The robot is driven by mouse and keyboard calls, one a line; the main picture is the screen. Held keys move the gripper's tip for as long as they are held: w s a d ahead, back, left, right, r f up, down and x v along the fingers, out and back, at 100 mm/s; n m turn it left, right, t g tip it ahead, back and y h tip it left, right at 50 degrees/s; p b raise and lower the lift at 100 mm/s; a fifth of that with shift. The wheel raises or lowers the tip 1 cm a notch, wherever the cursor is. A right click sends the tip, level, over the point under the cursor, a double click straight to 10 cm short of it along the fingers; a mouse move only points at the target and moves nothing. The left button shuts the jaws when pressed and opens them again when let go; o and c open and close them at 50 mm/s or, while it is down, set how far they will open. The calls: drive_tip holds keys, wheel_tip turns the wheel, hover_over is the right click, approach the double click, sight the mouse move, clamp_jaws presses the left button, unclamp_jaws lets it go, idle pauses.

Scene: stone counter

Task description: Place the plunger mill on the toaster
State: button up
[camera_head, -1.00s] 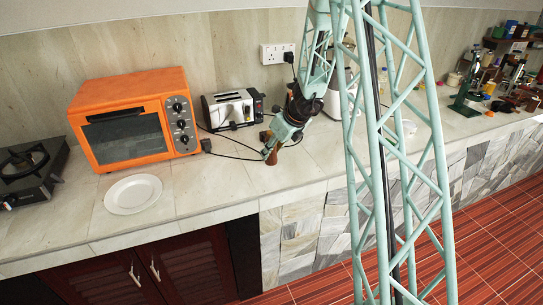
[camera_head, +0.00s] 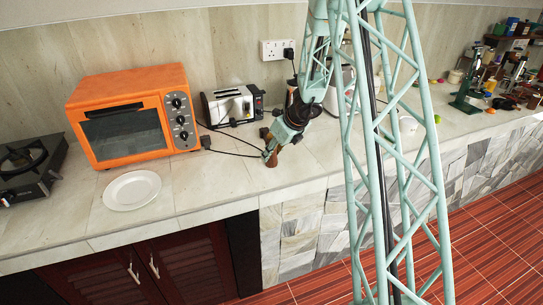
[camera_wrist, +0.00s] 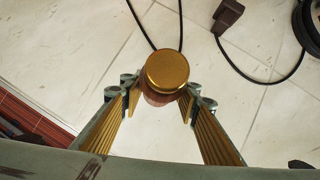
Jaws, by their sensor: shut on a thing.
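The plunger mill is a small brown wooden piece (camera_head: 271,161), low at the counter in the head view. In the wrist view its round gold cap (camera_wrist: 167,71) faces the camera, with brown wood below it. My gripper (camera_head: 270,152) is shut on it, with a finger on each side (camera_wrist: 162,98) in the wrist view. I cannot tell whether its base touches the counter. The toaster (camera_head: 232,105) is silver with black ends, against the back wall, behind and left of my gripper. Nothing is seen on its top.
An orange toaster oven (camera_head: 125,135) stands left of the toaster. Black cords (camera_head: 235,140) cross the counter near my gripper. A white appliance (camera_head: 333,100) is partly hidden behind my arm.

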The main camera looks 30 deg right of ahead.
drive_tip(key=shift+f, duration=0.2)
idle(0.3)
drive_tip(key=o, duration=1)
drive_tip(key=shift+c, duration=0.2)
drive_tip(key=shift+r, duration=0.15)
drive_tip(key=shift+s+d+r, duration=0.1)
drive_tip(key=shift+s+r, duration=0.1)
drive_tip(key=shift+r, duration=0.3)
drive_tip(key=p+v, duration=0.3)
drive_tip(key=v, duration=0.8)
drive_tip(key=shift+r, duration=0.1)
